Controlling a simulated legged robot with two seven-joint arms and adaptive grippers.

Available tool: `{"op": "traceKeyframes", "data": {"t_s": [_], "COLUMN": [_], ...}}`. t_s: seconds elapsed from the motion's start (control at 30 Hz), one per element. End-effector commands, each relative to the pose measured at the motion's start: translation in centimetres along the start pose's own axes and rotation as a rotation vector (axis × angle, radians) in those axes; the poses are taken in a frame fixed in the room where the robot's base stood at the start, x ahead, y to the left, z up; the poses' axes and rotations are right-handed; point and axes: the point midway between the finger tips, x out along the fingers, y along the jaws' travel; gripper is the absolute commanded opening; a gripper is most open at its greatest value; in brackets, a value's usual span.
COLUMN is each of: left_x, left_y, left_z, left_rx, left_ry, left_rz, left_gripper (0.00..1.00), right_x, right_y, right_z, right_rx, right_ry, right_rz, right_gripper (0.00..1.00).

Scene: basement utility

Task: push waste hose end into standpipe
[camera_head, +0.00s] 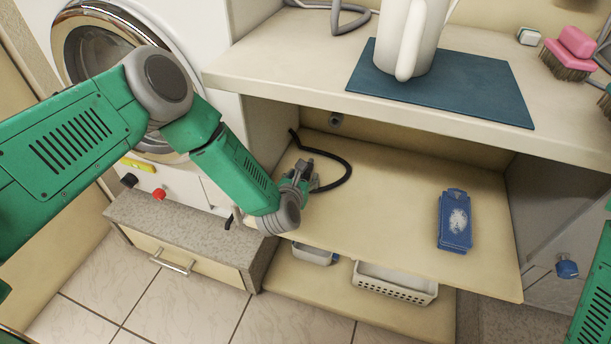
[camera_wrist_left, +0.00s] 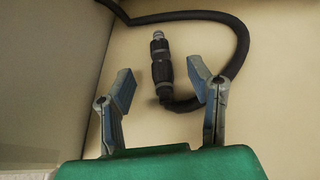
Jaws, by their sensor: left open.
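The black waste hose (camera_head: 346,164) lies in a bend on the shelf below the counter. Its end, a ribbed dark connector with a grey tip (camera_wrist_left: 160,55), shows in the left wrist view, with the hose curling round to the right. My left gripper (camera_head: 302,172) is over the left part of that shelf. In the left wrist view its open fingers (camera_wrist_left: 160,83) stand on either side of the connector's line, with the connector between and beyond the tips. Contact cannot be told.
A blue carton (camera_head: 454,222) lies on the shelf's right. A white perforated basket (camera_head: 396,284) is below. A white jug (camera_head: 408,40) stands on a blue mat (camera_head: 484,94) on the counter, whose front edge overhangs the shelf. A washing machine (camera_head: 190,30) is at left.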

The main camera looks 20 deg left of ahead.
Motion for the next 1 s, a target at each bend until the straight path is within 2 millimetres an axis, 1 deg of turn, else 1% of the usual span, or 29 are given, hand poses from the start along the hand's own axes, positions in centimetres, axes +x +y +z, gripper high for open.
{"op": "traceKeyframes", "data": {"t_s": [0.03, 0.17, 0.23, 0.4, 0.5, 0.6, 0.8, 0.83, 0.87, 0.9, 0.93, 0.97, 1.0], "left_x": [0.6, 1.2, 1.9, 4.6, 5.8, 6.2, 6.2, 6.2, 6.2, 6.2, 6.2, 6.2, 6.2], "left_y": [-0.1, -0.2, 0.0, 0.7, 0.8, 0.8, 0.7, 0.7, 0.6, 0.6, 0.6, 0.6, 0.7], "left_z": [0.0, 0.1, -0.2, -0.9, -0.9, -0.7, -0.6, -0.6, -0.6, -0.6, -0.7, -0.7, -0.7], "left_rx": [0.001, 0.003, 0.004, 0.002, 0.0, -0.001, 0.001, 0.001, 0.001, 0.001, 0.001, 0.001, 0.001], "left_ry": [-0.001, -0.001, -0.002, -0.004, -0.002, 0.0, 0.001, 0.002, 0.002, 0.002, 0.002, 0.002, 0.002], "left_rz": [-0.001, 0.0, -0.001, -0.002, -0.001, -0.002, -0.002, -0.002, -0.002, -0.002, -0.002, -0.002, -0.002], "left_gripper": [0.47, 0.47, 0.47, 0.47, 0.47, 0.47, 0.47, 0.4, 0.29, 0.15, 0.04, 0.0, 0.0], "right_x": [0.3, 0.6, 1.1, 2.9, 3.3, 3.5, 3.3, 3.3, 3.3, 3.3, 3.3, 3.3, 3.3], "right_y": [0.0, 0.0, 0.0, 0.0, 0.0, 0.0, 0.0, 0.0, 0.0, 0.0, 0.0, 0.0, 0.0], "right_z": [0.0, 0.0, 0.0, 0.1, 0.1, 0.2, 0.1, 0.1, 0.1, 0.1, 0.1, 0.1, 0.1], "right_rx": [0.001, 0.001, 0.001, 0.001, 0.001, 0.001, 0.001, 0.001, 0.001, 0.001, 0.001, 0.001, 0.001], "right_ry": [0.0, 0.0, 0.001, 0.001, 0.0, 0.001, 0.001, 0.001, 0.001, 0.001, 0.001, 0.001, 0.001], "right_rz": [0.0, 0.001, 0.001, 0.001, 0.001, 0.001, 0.001, 0.001, 0.001, 0.001, 0.001, 0.001, 0.001], "right_gripper": [0.32, 0.32, 0.32, 0.32, 0.32, 0.32, 0.32, 0.32, 0.32, 0.32, 0.32, 0.32, 0.32]}}
